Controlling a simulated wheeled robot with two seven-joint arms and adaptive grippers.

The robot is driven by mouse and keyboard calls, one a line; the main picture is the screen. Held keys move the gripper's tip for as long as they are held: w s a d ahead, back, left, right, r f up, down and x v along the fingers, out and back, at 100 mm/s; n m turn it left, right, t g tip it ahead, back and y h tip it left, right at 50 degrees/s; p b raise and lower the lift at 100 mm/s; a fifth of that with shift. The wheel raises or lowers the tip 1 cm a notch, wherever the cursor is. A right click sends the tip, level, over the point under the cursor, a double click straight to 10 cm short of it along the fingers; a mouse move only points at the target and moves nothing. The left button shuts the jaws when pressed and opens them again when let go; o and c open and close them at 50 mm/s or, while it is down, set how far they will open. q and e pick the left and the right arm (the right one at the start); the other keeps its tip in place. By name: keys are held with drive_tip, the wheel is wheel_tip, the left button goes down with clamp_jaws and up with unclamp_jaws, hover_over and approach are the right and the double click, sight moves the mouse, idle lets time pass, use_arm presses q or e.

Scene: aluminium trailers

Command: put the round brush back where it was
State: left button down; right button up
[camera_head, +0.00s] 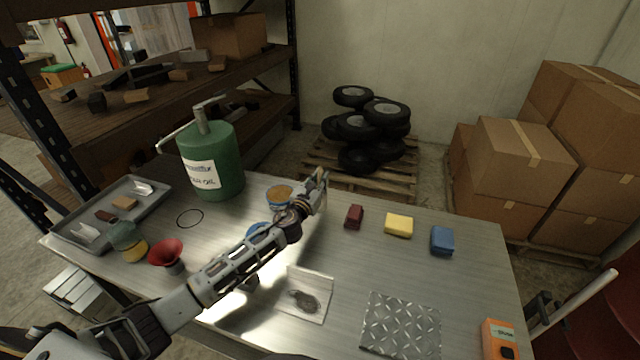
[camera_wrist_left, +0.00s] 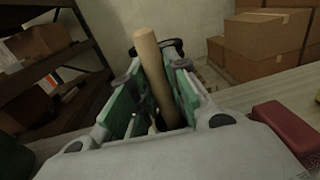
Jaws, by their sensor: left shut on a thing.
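My left gripper (camera_head: 316,187) is above the far edge of the metal table (camera_head: 460,285), just right of a round tin with a tan top (camera_head: 279,194). In the left wrist view its green-padded fingers (camera_wrist_left: 150,100) are closed around a pale wooden handle (camera_wrist_left: 150,62), which sticks up, slightly tilted. I take this to be the round brush; its bristle end is hidden between the fingers and behind the gripper body. A thin black ring (camera_head: 190,218) lies flat on the table, left of my arm. My right gripper is not in view.
A green oil can (camera_head: 212,160), grey tray (camera_head: 72,222), red funnel (camera_head: 166,252) and jar (camera_head: 130,243) stand left. Red (camera_head: 354,216), yellow (camera_head: 399,225) and blue (camera_head: 442,240) blocks lie right. Stained paper (camera_head: 305,294), tread plate (camera_head: 401,324) and an orange device (camera_head: 499,340) are nearer.

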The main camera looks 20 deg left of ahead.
use_arm(q)
drive_tip(key=shift+f, duration=0.25)
drive_tip(key=shift+f, duration=0.15)
drive_tip(key=c, duration=1.4)
unclamp_jaws()
drive_tip(key=shift+o, duration=0.2)
drive_tip(key=shift+s+r, duration=0.1)
drive_tip(key=shift+r, duration=0.1)
drive_tip(key=s+a, duration=0.1)
drive_tip(key=s, duration=1)
drive_tip(key=shift+s+a+b, duration=0.2)
drive_tip(key=shift+s+b, duration=0.2)
drive_tip(key=shift+b, duration=0.05)
